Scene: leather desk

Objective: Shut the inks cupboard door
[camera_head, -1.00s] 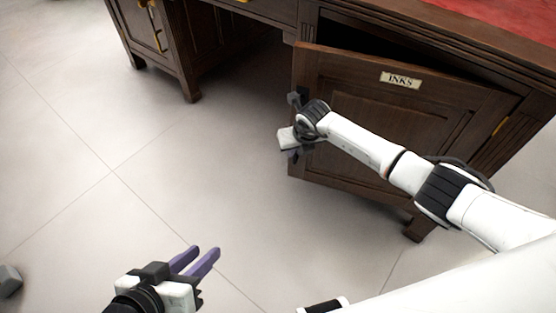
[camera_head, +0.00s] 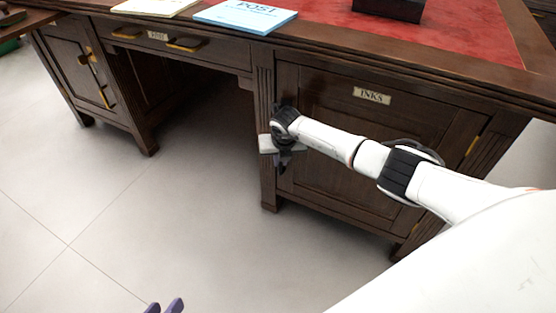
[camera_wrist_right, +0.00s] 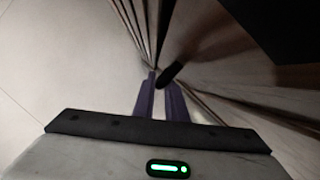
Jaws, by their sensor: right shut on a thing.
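The inks cupboard door (camera_head: 356,135), dark panelled wood with an INKS label (camera_head: 371,96), is in the right pedestal of the desk. It looks flush or nearly flush with its frame, and no dark gap shows along its top. My right gripper (camera_head: 283,158) is at the door's left edge, partly hidden by its own wrist. In the right wrist view its purple fingers (camera_wrist_right: 160,92) are close together at a dark handle-like piece (camera_wrist_right: 170,74), shut on it. My left gripper (camera_head: 164,307) shows only two purple fingertips, apart and empty, at the bottom edge.
The desk top (camera_head: 330,25) has a red leather inlay with a blue POST booklet (camera_head: 245,16) and a dark box (camera_head: 390,8). A left pedestal cupboard (camera_head: 75,70) stands beyond the kneehole. The pale floor (camera_head: 120,220) in front is clear.

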